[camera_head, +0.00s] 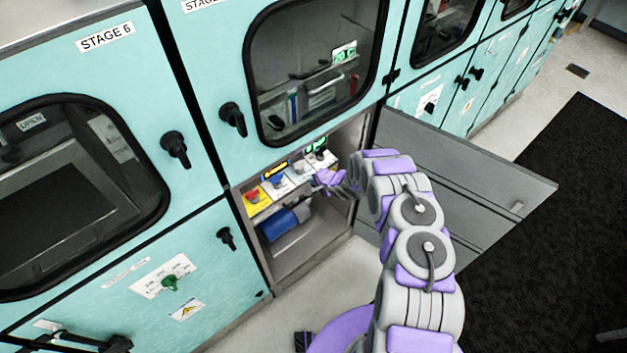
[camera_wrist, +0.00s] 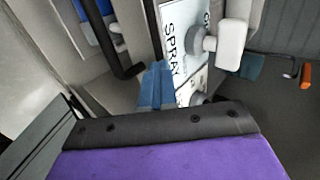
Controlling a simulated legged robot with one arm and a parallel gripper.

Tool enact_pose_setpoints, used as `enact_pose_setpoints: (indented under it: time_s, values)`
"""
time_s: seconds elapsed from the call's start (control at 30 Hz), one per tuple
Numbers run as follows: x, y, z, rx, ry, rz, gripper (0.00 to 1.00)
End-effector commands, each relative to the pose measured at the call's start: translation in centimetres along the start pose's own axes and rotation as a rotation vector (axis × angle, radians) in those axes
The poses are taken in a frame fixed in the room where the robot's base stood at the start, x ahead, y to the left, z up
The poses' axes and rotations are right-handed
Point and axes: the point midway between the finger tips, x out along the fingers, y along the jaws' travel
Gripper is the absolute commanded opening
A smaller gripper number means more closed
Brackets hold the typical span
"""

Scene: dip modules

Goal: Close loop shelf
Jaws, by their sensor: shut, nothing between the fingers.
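The open lower compartment (camera_head: 335,225) holds a row of control panels, including a yellow one with a red knob (camera_head: 254,195) and white ones to its right. No label reading "loop" is legible. My gripper (camera_head: 322,180) is at the right part of this row, in front of the white panels. Contact with the panel cannot be told.
A grey compartment door (camera_head: 470,165) stands swung open to the right of my arm. A blue cylinder (camera_head: 284,222) lies below the panels. Closed teal cabinets with black handles (camera_head: 174,148) line the left. Dark matting (camera_head: 560,200) covers the floor at right.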

Motion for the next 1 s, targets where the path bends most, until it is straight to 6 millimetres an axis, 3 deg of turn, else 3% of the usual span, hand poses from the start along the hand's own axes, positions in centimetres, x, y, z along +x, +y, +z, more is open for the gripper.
enact_pose_setpoints:
  time_s: [0.47,0.7,1.0]
  values:
    - [-0.1,-0.6,-0.1,-0.004,0.004,-0.012,0.0]
    - [-2.6,2.0,0.5,0.002,0.001,-0.002,0.0]
    - [-7.1,2.1,0.6,-0.001,0.001,0.0,0.0]
